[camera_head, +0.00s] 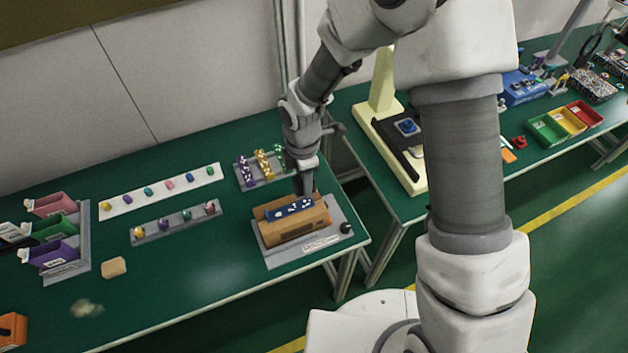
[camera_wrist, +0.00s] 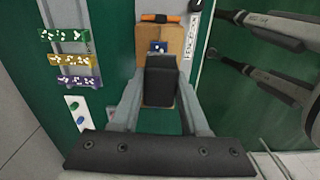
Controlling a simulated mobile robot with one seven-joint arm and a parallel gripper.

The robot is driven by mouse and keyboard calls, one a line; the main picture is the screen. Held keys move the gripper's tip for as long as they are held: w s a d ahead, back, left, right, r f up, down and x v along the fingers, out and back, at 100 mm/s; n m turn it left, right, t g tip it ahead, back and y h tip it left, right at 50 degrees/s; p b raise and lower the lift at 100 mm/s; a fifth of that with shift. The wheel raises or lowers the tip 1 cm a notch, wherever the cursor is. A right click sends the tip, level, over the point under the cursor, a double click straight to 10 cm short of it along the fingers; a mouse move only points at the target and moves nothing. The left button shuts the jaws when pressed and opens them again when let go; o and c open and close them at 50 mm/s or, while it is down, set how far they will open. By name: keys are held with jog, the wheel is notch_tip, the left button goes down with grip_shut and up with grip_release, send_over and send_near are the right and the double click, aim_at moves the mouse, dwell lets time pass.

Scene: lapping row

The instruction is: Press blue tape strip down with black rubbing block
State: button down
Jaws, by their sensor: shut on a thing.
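My gripper (camera_wrist: 160,105) is shut on the black rubbing block (camera_wrist: 161,78), with one finger on each side of it. In the head view my gripper (camera_head: 304,184) points down at the back edge of a wooden block fixture (camera_head: 291,231). The blue tape strip (camera_head: 294,208), with white marks, lies along the top of the wood. In the wrist view only a bit of the blue strip (camera_wrist: 158,46) shows past the black block, which hides the rest. I cannot tell whether the block touches the strip.
The fixture sits on a grey base plate (camera_head: 287,255) with a dark knob at the table's front right corner. A rack of purple, yellow and green strips (camera_head: 263,165) stands close behind. Coloured bins (camera_head: 54,235) are at the left.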

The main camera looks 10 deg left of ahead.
aim_at(306, 204)
jog(key=shift+w+r, duration=0.1)
jog(key=shift+w, duration=0.1)
dwell(0.5)
jog(key=shift+f+b, duration=2.4)
jog(key=shift+f, duration=0.65)
jog(key=shift+f+n+b, duration=0.3)
jog(key=shift+f+b, duration=0.2)
jog(key=shift+f, duration=0.05)
jog(key=shift+r+p, duration=2.75)
jog(key=shift+r, duration=0.85)
jog(key=shift+s+a+f, duration=0.1)
